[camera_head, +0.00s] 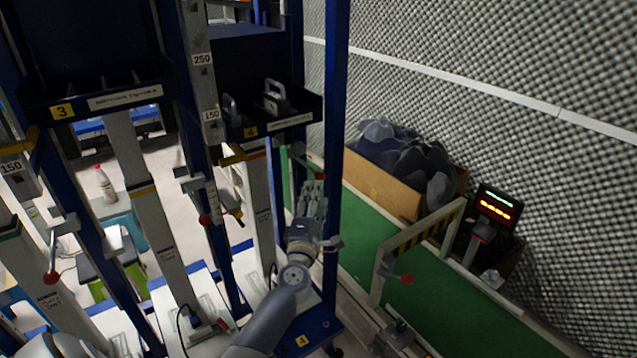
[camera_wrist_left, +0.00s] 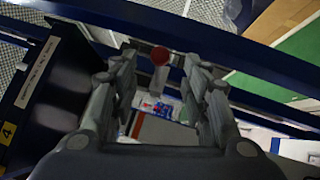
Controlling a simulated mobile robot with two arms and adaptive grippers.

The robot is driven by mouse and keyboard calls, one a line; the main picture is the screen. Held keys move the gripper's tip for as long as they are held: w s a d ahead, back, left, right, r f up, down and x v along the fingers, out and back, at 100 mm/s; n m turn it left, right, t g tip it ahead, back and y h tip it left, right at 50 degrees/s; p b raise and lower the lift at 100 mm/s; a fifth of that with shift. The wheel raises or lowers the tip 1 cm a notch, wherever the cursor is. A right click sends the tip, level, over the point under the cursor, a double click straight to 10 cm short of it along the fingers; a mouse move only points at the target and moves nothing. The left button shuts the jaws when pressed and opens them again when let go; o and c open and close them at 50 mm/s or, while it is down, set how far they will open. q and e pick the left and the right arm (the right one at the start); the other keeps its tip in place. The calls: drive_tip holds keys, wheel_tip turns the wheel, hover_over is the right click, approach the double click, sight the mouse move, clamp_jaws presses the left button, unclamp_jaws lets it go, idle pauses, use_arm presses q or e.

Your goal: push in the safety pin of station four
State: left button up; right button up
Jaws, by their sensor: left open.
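Station four carries a yellow 4 tag on its dark shelf (camera_head: 295,121) and another on its blue base (camera_head: 302,340). A red ball knob (camera_head: 320,176), which looks like its safety pin, sits beside the blue post. My left gripper (camera_head: 313,187) is raised at this post with its fingers just below the knob. In the left wrist view the red knob (camera_wrist_left: 160,56) shows between the open fingers (camera_wrist_left: 160,75), towards their tips. Nothing is held. I cannot tell whether the fingers touch the knob or how far the pin is in. My right gripper is not in view.
Another red knob (camera_head: 204,219) is on the neighbouring post to the left. A blue upright (camera_head: 336,150) stands close right of my gripper. Beyond it are a green conveyor (camera_head: 450,310), a gate (camera_head: 420,235) and a cardboard box (camera_head: 385,185) of dark items.

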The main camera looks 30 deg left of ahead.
sight(304, 164)
use_arm(q)
drive_tip(key=x, duration=0.6)
clamp_jaws()
drive_tip(key=w+a+b, duration=0.3)
drive_tip(key=a, duration=0.5)
